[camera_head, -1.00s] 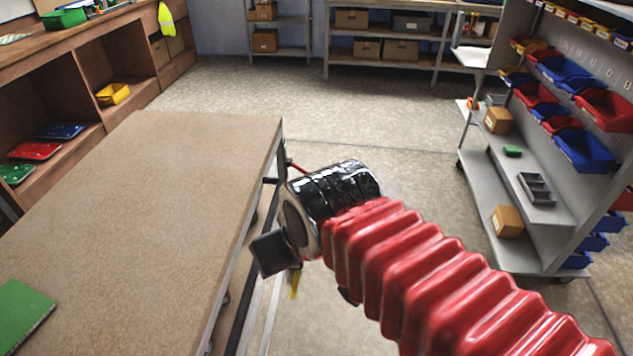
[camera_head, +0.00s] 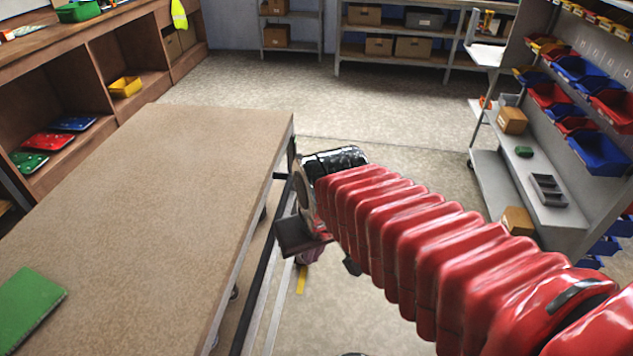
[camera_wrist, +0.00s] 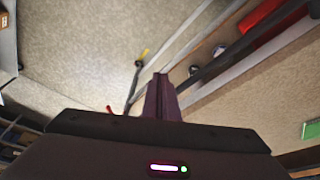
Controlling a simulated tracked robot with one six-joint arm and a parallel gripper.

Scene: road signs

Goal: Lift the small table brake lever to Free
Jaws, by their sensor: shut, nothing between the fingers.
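The small table (camera_head: 150,190) has a tan top and stands at the left in the head view. My gripper (camera_wrist: 160,78) is shut and empty in the wrist view, its dark fingers pointing away from the camera. In the head view my gripper (camera_head: 312,257) is partly hidden beside the table's right edge, below the top. In the wrist view a thin dark rod (camera_wrist: 132,88) lies left of the fingertips. A small red tip (camera_wrist: 109,110) shows left of it. I cannot tell for sure which part is the brake lever. A yellow strip (camera_head: 301,280) shows below my gripper.
The table's rails (camera_wrist: 215,72) run close to the right of the fingertips in the wrist view. A green book (camera_head: 26,305) lies on the table. A grey bin rack (camera_head: 540,180) stands at the right. Floor between table and rack is clear, apart from my arm.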

